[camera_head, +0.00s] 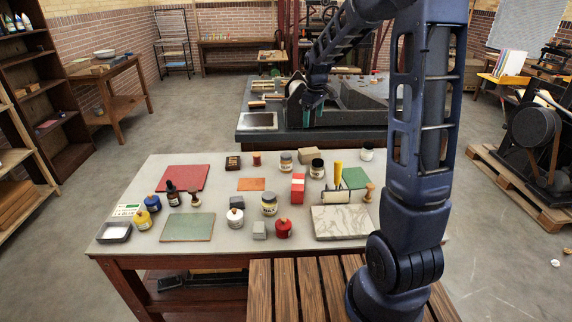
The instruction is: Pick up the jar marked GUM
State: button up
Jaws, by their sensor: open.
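Several jars and bottles stand on the pale table; their lettering is too small to read, so I cannot tell which is marked GUM. My gripper (312,113) is open, seemingly empty, pointing down. It appears above and beyond the table's back edge, in front of the dark press bed, apart from the jars.
The table (190,262) also carries a red box (298,188), a marble slab (341,222), a roller with a yellow handle (337,175), a dropper bottle (173,194) and coloured sheets. A dark press (370,98) stands behind. My arm blocks the table's right end.

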aim_at(286, 161)
jog(key=w+a+f+n, duration=0.1)
jog(key=w+a+f, duration=0.2)
jog(key=f, duration=0.2)
jog(key=w+a+f+n+g, duration=0.1)
jog(key=w+a+f+n, duration=0.1)
jog(key=f, duration=0.4)
jog(key=w+a+f+n, duration=0.1)
jog(key=w+a+f, duration=0.3)
jog(key=w+f, duration=0.1)
jog(key=shift+w+f+n, duration=0.3)
jog(key=shift+w+f, duration=0.1)
jog(key=shift+a+f, duration=0.15)
jog(key=shift+f, duration=2.6)
jog(key=shift+a+f, duration=0.15)
jog(key=shift+f, duration=2.6)
jog(key=shift+w, duration=0.1)
jog(key=c, duration=1.2)
